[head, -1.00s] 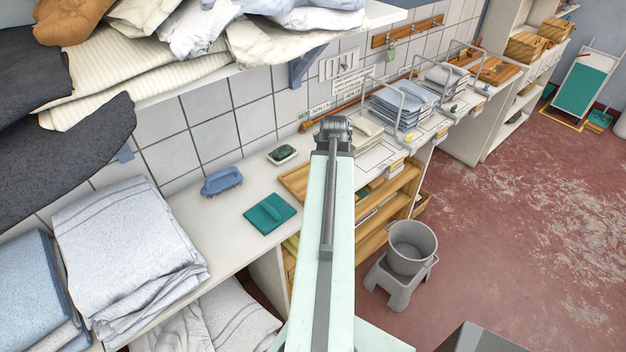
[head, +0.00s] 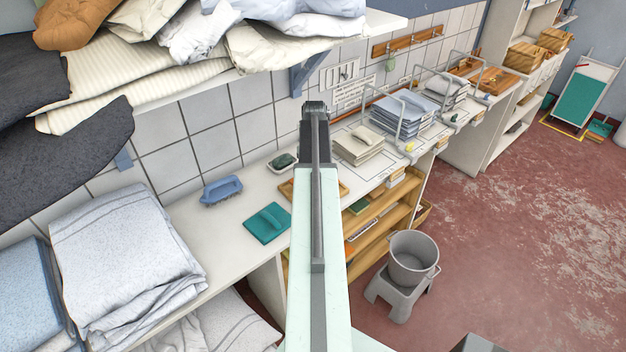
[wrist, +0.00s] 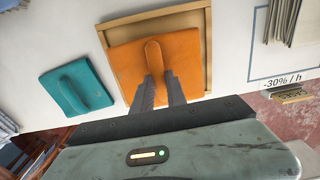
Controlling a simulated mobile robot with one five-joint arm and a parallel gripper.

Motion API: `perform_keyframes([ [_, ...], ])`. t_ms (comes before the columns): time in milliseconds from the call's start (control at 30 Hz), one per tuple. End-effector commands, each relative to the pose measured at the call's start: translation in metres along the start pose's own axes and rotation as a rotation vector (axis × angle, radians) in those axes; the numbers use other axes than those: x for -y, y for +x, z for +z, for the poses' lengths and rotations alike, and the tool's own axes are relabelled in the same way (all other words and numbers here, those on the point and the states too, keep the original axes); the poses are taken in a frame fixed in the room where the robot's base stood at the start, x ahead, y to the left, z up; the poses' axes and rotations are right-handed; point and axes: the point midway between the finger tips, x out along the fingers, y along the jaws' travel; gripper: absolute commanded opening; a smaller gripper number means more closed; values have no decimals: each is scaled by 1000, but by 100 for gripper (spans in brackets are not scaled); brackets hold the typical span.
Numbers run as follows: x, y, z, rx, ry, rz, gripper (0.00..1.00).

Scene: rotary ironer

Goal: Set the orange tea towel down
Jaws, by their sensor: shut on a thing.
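The orange tea towel (wrist: 185,58) is a folded square with a raised ridge in its middle. In the wrist view my gripper (wrist: 159,82) is shut on that ridge. Behind the towel is a shallow wooden tray (wrist: 208,45), and the towel covers most of it. I cannot tell whether the towel touches the tray or hangs just above it. In the head view my arm hides the gripper and the towel, and only edges of the tray (head: 286,188) show.
A teal folded towel (head: 267,223) lies left of the tray, also seen in the wrist view (wrist: 76,89). Beige cloths (head: 358,145) are stacked to the right. A grey bucket (head: 413,258) stands below.

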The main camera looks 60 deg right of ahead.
Motion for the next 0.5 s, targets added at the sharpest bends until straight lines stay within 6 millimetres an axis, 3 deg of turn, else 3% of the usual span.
perform_keyframes([
  [100, 4, 1, 11, 0, 0, 0, 0],
  [200, 3, 27, 8, 0, 0, 0, 0],
  [300, 3, 40, 7, 1, 0, 0, 0],
  [500, 3, 36, 7, 1, 0, 0, 0],
])
